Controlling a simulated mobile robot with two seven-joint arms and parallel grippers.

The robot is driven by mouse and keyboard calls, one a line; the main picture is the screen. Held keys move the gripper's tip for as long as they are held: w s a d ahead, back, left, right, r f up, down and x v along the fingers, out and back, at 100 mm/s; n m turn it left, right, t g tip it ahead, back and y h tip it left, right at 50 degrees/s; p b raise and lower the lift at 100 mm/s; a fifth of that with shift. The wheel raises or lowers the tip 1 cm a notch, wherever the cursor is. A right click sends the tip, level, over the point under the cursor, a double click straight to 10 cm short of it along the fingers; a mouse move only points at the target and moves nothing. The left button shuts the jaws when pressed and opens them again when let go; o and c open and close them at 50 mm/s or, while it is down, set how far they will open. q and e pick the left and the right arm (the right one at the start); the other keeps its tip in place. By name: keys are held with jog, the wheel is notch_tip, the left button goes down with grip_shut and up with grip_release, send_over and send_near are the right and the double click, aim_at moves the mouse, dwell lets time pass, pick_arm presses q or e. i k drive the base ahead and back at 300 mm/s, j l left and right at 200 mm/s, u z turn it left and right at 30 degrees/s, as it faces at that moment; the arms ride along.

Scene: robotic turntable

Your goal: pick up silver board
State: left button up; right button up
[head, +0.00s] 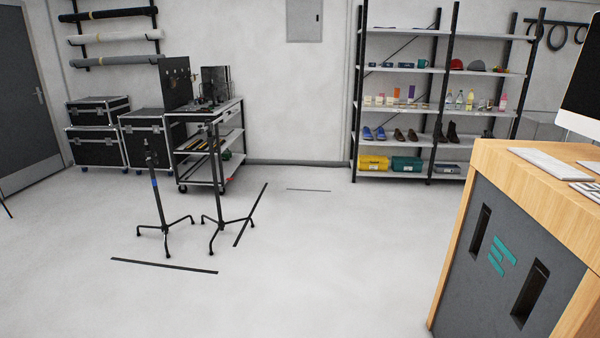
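I cannot make out a silver board for certain in the head view. A wheeled cart (207,165) at the back left carries a dark upright panel (176,81) and small equipment on its top, too small to tell apart. Neither of my grippers shows in the head view.
Two black stands (158,200) (213,185) stand before the cart, with dark strips (164,265) on the floor. A wooden desk (535,170) fills the right front. Shelves (405,70) with shoes and bottles line the back wall. Black cases (97,150) stand at left. The middle floor is clear.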

aim_at(216, 74)
jog(key=i+l, duration=0.1)
jog(key=i, duration=4.1)
jog(key=i+u, duration=0.3)
jog(key=i, duration=1.1)
jog(key=i+l, duration=0.1)
jog(key=i, duration=1.3)
jog(key=i+u, duration=0.45)
jog(key=i+l+u, duration=0.15)
jog(key=i+u, duration=0.25)
jog(key=i, duration=0.25)
jog(key=i+j+u, duration=0.15)
jog(key=i, duration=0.2)
jog(key=i+j+u, duration=0.2)
jog(key=i, duration=0.15)
jog(key=l, duration=0.1)
